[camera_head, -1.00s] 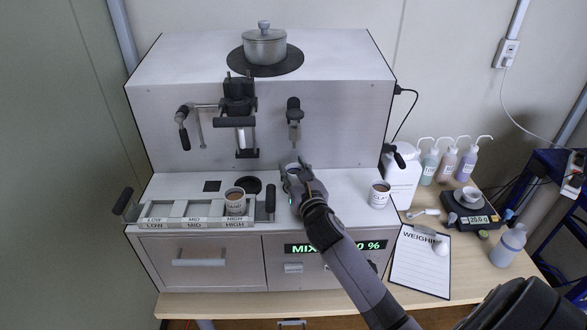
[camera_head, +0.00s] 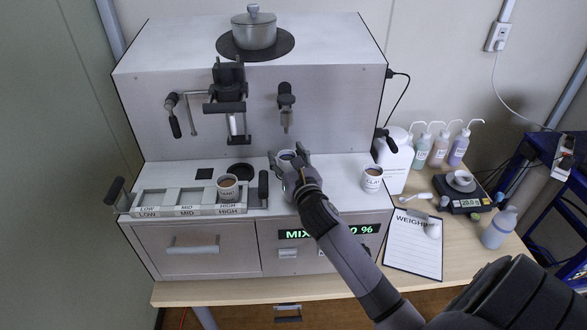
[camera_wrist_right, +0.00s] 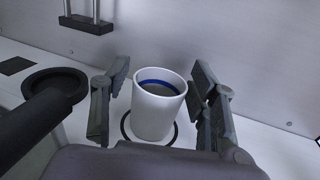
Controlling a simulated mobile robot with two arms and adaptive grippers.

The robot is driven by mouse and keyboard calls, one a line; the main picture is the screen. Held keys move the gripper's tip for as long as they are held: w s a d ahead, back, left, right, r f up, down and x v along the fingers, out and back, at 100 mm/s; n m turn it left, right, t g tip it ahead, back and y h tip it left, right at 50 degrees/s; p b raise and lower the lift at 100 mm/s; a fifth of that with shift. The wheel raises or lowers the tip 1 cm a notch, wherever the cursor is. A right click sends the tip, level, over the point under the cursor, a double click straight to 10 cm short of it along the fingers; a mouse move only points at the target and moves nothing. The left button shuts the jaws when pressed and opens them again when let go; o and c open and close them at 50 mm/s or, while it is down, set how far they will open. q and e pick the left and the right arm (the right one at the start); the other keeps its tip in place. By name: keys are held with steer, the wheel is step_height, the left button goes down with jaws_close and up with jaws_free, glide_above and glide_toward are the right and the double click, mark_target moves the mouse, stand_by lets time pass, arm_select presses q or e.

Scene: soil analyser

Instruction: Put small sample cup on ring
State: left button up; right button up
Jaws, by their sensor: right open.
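A small white cup (camera_wrist_right: 158,108) with a blue line inside its rim stands upright in the right wrist view. A thin black ring (camera_wrist_right: 124,128) on the white bench top shows around its base. Grey content or shade fills its lower inside. In the head view the cup (camera_head: 286,155) is partly covered by my right gripper (camera_head: 288,160). My right gripper (camera_wrist_right: 160,85) is open, with one finger on each side of the cup and visible gaps between. The ring is hidden in the head view. My left gripper is out of view.
A brown-filled cup (camera_head: 228,188) stands at the HIGH slot of the rack (camera_head: 165,212). Another cup (camera_head: 372,179) stands at the bench's right end. A black handle (camera_head: 263,188) and dark round holder (camera_head: 240,171) lie left of my gripper. A dispenser (camera_head: 286,100) hangs above.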

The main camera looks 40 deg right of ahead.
steer(key=b+v, duration=0.2)
steer(key=v, duration=0.8)
steer(key=shift+s+a, duration=0.15)
steer(key=shift+s, duration=0.55)
